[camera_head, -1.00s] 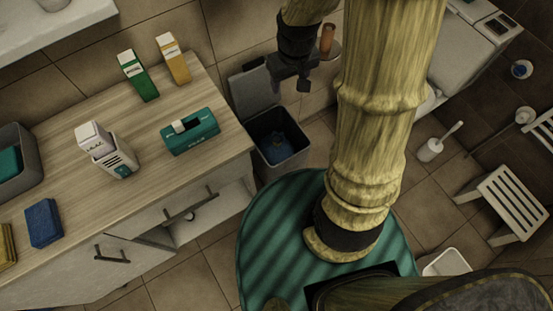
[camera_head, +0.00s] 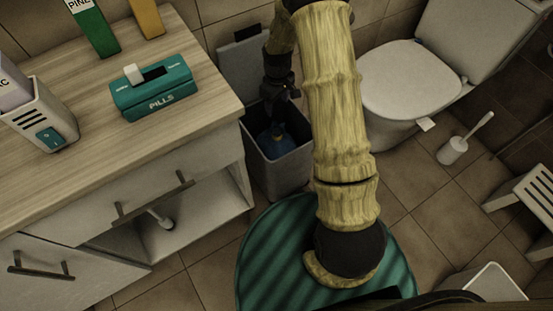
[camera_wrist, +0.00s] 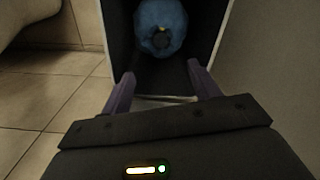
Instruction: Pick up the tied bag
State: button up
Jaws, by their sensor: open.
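The tied bag is blue and lies inside the grey bin; in the head view the bag (camera_head: 276,140) shows low between the bin walls, partly hidden by my gripper. The bin (camera_head: 283,182) stands open on the floor beside the cabinet. My gripper (camera_head: 283,98) is over the bin opening. In the wrist view my gripper (camera_wrist: 160,85) has its two fingers apart and empty, with the bag ahead of them and not between them.
The bin's lid (camera_head: 245,55) stands raised at the back. A toilet (camera_head: 410,85) stands to the right.

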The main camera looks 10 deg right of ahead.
aim_at(277, 128)
jog(key=shift+w+f, duration=0.15)
jog(key=shift+f, duration=0.5)
notch_tip(277, 128, down, 12)
jog(key=b, duration=0.4)
jog(key=shift+f+b, duration=0.15)
jog(key=shift+b, duration=0.15)
notch_tip(277, 128, down, 5)
jog(key=b, duration=0.3)
jog(key=shift+a+f, duration=0.1)
